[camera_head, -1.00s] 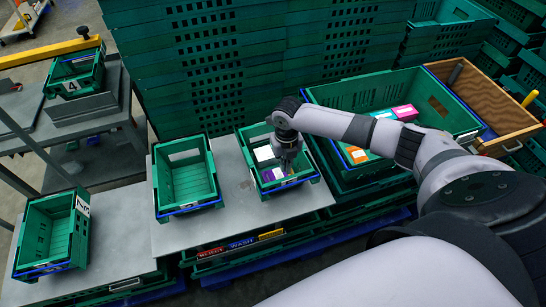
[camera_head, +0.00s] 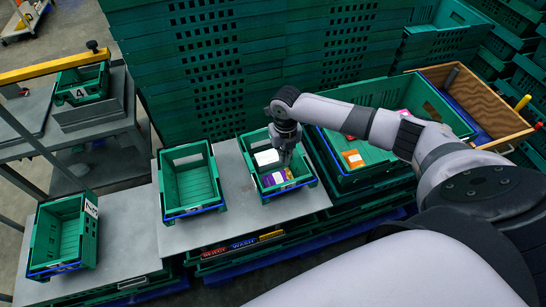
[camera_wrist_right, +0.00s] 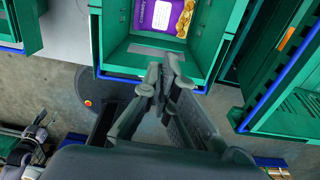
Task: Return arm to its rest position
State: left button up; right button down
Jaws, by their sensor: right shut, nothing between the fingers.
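My right gripper (camera_head: 286,153) is over the right-hand small green crate (camera_head: 246,152) in the head view. In the right wrist view the fingers (camera_wrist_right: 165,72) are closed together and empty, in front of that crate's near rim (camera_wrist_right: 120,75). The crate holds a white package (camera_head: 266,158) and a purple package (camera_head: 274,179); the purple one, with a white label and pictured food, also shows in the wrist view (camera_wrist_right: 160,14). My right arm reaches in from the right across the large green crate. My left gripper is not in view.
An empty green crate (camera_head: 190,180) stands left on the grey table (camera_head: 240,218). Another green crate (camera_head: 62,240) is at far left, and one marked 4 (camera_head: 82,82) sits behind. The large crate (camera_head: 385,100) holds an orange package (camera_head: 352,159). Tall crate stacks (camera_head: 215,70) rise behind.

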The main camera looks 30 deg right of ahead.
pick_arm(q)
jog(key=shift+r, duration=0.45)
pick_arm(e)
jog(key=shift+r, duration=0.55)
